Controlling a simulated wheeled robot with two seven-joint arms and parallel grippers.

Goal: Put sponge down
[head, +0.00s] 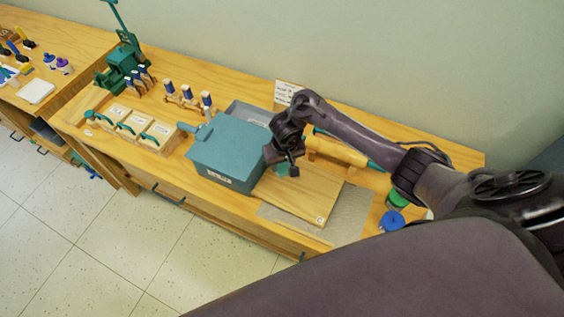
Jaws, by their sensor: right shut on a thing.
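My right gripper (284,163) is above the left part of a wooden board (312,196), close to the right side of a blue-grey box (228,150). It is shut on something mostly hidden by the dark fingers. A small patch of teal-green (281,171) shows at the fingers. This may be the sponge, but its shape is not clear. I cannot tell whether it touches the board. My left gripper is not in view.
The board lies on a grey mat (349,215). A rolling pin (337,150) lies behind it. A green-topped jar (397,200) and a blue-topped jar (391,221) stand right. A grey tray (247,112) is behind the box. The board's front right is bare.

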